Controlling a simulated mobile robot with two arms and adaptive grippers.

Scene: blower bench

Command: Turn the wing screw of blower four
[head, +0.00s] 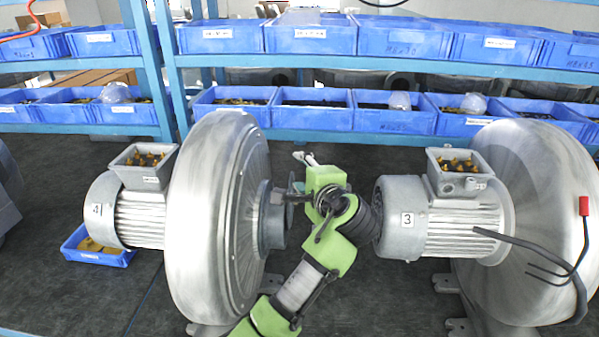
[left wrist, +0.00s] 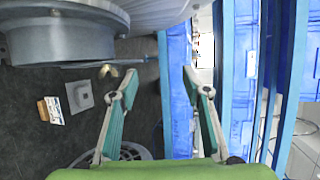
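Blower four (head: 220,215) is the large grey blower with a "4" label on its motor, on the left in the head view. My left gripper (head: 284,196) is beside its round inlet flange, on the blower's right side. The left wrist view shows the gripper (left wrist: 161,76) open, with nothing between its fingers. The blower's grey flange (left wrist: 65,38) fills the upper left there. A small brass-coloured piece (left wrist: 108,71) shows below the flange edge, left of the left fingertip; I cannot tell for sure whether it is the wing screw. My right gripper is not in view.
Blower three (head: 440,220) stands to the right, close to my left arm, with loose cables at its right. Behind is a blue shelf (head: 350,65) with blue bins.

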